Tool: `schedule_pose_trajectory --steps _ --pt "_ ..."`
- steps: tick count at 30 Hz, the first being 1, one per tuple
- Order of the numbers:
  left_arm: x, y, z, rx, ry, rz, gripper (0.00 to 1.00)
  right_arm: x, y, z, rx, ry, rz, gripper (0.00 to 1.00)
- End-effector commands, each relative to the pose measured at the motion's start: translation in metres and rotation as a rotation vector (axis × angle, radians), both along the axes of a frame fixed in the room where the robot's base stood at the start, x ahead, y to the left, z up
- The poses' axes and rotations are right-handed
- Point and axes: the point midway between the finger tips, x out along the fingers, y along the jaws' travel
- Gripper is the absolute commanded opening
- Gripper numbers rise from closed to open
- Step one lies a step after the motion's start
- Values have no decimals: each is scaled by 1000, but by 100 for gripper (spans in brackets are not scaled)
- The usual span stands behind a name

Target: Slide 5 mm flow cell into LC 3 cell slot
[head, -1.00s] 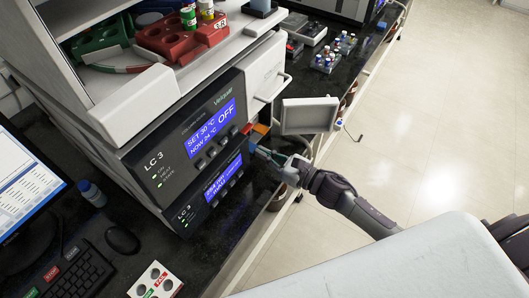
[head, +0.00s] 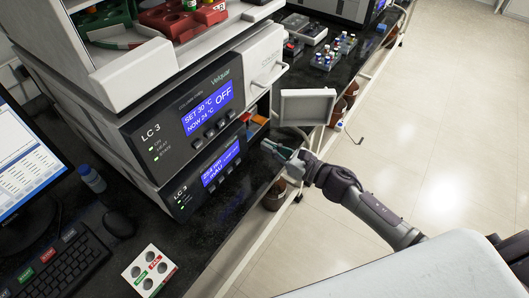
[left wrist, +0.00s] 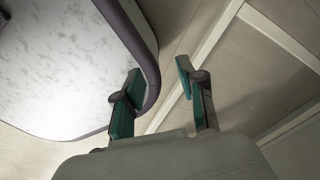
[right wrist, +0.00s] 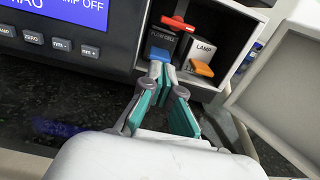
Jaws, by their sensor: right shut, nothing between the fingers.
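In the right wrist view, the open bay of the lower LC 3 unit holds a dark block labelled FLOW CELL (right wrist: 162,41) with a blue handle at its lower front. It sits in the left part of the bay; how deep it sits I cannot tell. My right gripper (right wrist: 163,72) is shut and empty, its tips in front of and below that block. In the head view my right gripper (head: 272,148) is just outside the bay of the lower LC 3 unit (head: 180,197). My left gripper (left wrist: 160,88) is open and empty, away from the bench.
A block labelled LAMP (right wrist: 203,50) with an orange handle sits right of the flow cell, and a red lever (right wrist: 178,22) is above. The open bay door (head: 307,107) stands to the right. A mouse (head: 119,223) and a holder with round wells (head: 150,272) lie on the dark bench.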

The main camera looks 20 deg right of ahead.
Motion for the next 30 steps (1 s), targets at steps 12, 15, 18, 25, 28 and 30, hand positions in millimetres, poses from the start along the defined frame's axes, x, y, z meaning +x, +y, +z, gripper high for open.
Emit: schedule_pose_trajectory --steps 12,15,18,25,28,30 --pt "-2 0 -18 1 5 0 40 -62 -46 -5 -2 7 1 0" --pt "11 -1 -19 -2 -16 0 40 -71 -54 -4 -2 6 0 0" --pt "10 -1 -20 -2 -15 0 40 -77 -58 -3 -2 5 1 0" --pt "-4 0 -21 0 5 0 40 -79 -61 -4 4 12 -3 0" --pt "-7 0 -20 0 9 0 40 -75 -70 -20 70 89 -49 0" --pt "-7 0 -19 0 10 0 40 -72 -84 -47 181 209 -124 0"
